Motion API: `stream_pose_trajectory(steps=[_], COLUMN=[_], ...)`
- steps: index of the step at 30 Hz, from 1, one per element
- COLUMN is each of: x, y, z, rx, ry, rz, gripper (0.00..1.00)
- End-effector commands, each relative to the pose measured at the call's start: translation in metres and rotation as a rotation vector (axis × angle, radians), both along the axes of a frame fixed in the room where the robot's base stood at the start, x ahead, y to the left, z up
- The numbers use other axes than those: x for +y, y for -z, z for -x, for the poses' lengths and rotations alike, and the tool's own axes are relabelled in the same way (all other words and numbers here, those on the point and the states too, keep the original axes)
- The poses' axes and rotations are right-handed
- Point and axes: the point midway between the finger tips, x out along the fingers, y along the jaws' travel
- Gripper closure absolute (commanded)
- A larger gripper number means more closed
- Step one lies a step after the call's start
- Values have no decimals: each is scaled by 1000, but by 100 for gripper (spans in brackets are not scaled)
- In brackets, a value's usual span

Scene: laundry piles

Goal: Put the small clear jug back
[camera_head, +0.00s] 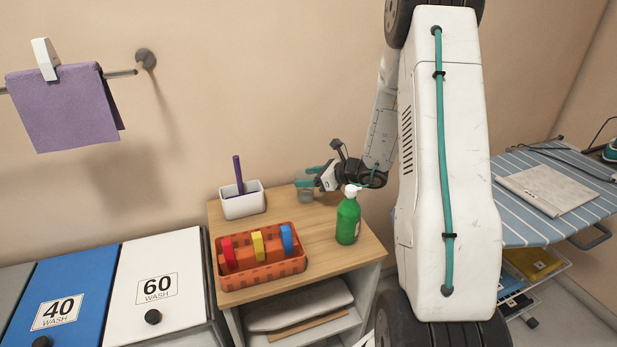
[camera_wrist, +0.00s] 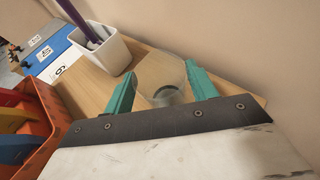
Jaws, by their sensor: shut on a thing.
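The small clear jug (camera_wrist: 160,75) is see-through and stands between the two teal fingers of my gripper (camera_wrist: 163,90) in the wrist view. The fingers are shut on its sides. In the head view the jug (camera_head: 305,190) is at the back of the wooden tabletop (camera_head: 296,226), near the wall, with my gripper (camera_head: 316,177) at it from the right. It looks upright and on or very close to the top; I cannot tell whether its base touches. The jug's near side is partly hidden by my gripper in the wrist view.
A white pot (camera_head: 243,203) with a purple-handled tool stands left of the jug. An orange basket (camera_head: 262,275) with red, yellow and blue items is at the front left. A green pump bottle (camera_head: 348,220) stands at the right, close to my arm. The table's middle is clear.

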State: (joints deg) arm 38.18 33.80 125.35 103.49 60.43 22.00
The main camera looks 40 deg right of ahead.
Motion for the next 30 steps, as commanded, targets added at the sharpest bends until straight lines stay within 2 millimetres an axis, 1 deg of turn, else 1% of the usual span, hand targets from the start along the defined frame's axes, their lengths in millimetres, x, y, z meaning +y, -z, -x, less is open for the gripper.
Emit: stream_pose_trajectory(steps=[1,3,11,14,17,24,30], x=[0,0,0,-1,-8,-31,-46], y=[1,1,0,-4,-9,-29,-43], z=[0,0,0,1,12,54,83], rx=[0,0,0,-1,-1,-1,-1], ry=[0,0,0,1,2,6,3], rz=[-1,0,0,1,2,2,1], gripper=[37,21,21,21,21,21,21])
